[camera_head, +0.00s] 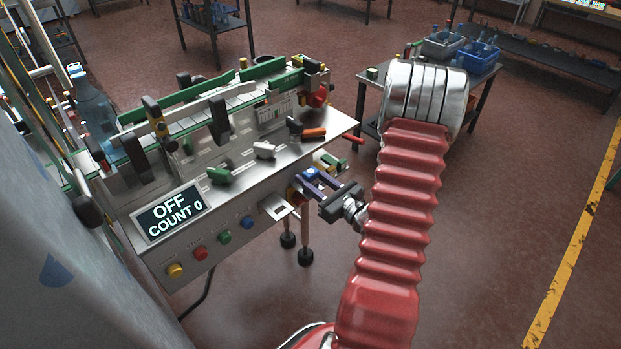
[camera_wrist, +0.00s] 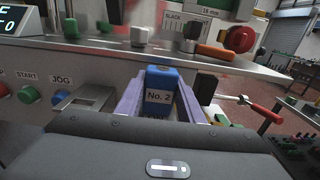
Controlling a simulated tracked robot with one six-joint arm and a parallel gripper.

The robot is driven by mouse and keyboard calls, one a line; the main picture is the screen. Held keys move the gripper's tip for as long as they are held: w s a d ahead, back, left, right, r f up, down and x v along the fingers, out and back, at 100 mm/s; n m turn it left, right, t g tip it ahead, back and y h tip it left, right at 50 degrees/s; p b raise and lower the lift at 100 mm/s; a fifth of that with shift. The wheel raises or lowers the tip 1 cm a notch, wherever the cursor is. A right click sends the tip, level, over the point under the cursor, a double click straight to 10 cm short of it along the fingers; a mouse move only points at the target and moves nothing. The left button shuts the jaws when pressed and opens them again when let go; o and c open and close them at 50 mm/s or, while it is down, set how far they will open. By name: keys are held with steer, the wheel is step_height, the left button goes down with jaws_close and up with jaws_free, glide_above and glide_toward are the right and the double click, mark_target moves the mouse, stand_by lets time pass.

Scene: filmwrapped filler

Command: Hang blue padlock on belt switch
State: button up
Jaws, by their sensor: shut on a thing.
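The blue padlock (camera_head: 311,173), labelled "No. 2" in the wrist view (camera_wrist: 161,78), is between the two purple fingers of my gripper (camera_head: 306,182). The fingers are shut on its sides. My gripper is at the right end of the machine's front panel. A small red and yellow part (camera_head: 294,194) shows on the panel just left of the fingers; it may be the belt switch, but I cannot tell for sure. The padlock's shackle is not clear, and I cannot tell whether it touches the panel.
The panel has a display (camera_head: 170,212) reading OFF, COUNT 0, several coloured buttons and a metal bracket (camera_head: 278,206) left of my gripper. A red-handled part (camera_wrist: 262,118) sticks out at right. The metal top edge overhangs above. Open floor lies to the right.

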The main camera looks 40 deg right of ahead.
steer(key=shift+f, duration=0.3)
stand_by(0.5)
steer(key=o, duration=1.3)
steer(key=shift+o, duration=0.2)
steer(key=shift+r, duration=0.1)
steer(key=shift+s, duration=0.1)
steer(key=s, duration=1.3)
steer(key=shift+s, duration=0.35)
